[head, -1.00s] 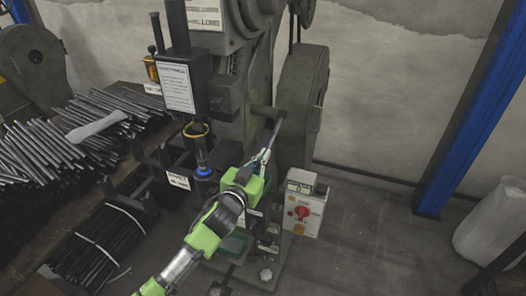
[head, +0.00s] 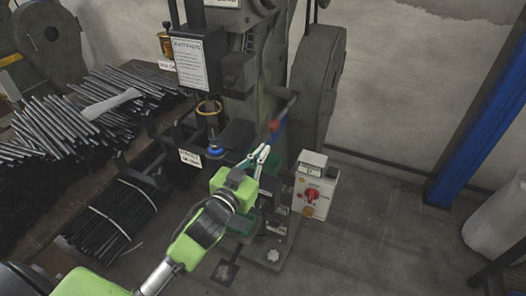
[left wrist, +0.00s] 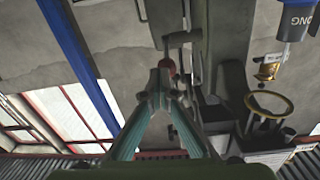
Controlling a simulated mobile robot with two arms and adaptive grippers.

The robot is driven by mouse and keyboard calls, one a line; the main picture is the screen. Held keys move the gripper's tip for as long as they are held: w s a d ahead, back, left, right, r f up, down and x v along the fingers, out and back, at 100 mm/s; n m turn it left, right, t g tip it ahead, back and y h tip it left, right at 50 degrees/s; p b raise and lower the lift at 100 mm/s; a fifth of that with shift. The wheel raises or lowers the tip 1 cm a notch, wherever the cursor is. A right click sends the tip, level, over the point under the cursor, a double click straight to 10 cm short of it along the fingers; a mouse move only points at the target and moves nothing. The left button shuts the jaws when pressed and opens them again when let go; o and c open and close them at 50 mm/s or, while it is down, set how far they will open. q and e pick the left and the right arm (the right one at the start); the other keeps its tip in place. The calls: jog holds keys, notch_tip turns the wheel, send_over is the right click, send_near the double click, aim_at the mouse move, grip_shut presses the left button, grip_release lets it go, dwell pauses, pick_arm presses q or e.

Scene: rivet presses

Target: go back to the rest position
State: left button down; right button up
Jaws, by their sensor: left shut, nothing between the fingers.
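My left gripper (head: 264,149) is shut and empty in front of the rivet press (head: 240,85). Its tips are just below the red knob (head: 273,125) at the end of the press's lever (head: 288,107). In the left wrist view the shut fingers (left wrist: 163,76) meet in front of the red knob (left wrist: 169,66). I cannot tell from this whether they touch it. My right gripper is in neither view.
A control box (head: 315,185) with a red switch stands right of my gripper. Bundled dark rods (head: 112,220) and loose rods (head: 62,130) lie at left. A blue post (head: 475,130) and a pale sack (head: 497,222) are at right. Floor between is clear.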

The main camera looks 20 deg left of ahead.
pick_arm(q)
jog(key=s+d+f+g, duration=0.1)
jog(key=s+f+g, duration=0.5)
jog(key=s, duration=0.4)
jog(key=s+f+g+y, duration=0.1)
jog(key=s+f+g, duration=0.3)
jog(key=s+f, duration=0.5)
jog(key=s+d+f+g, duration=0.1)
jog(key=s+f+g, duration=0.35)
jog(key=s, duration=0.75)
notch_tip(320, 180, down, 27)
jog(key=s+g, duration=0.1)
jog(key=s, duration=0.1)
jog(key=s+a+f+g, duration=0.1)
jog(key=s+a+f, duration=0.2)
jog(key=s+f, duration=1.2)
jog(key=shift+s+f, duration=0.35)
jog(key=shift+s, duration=0.6)
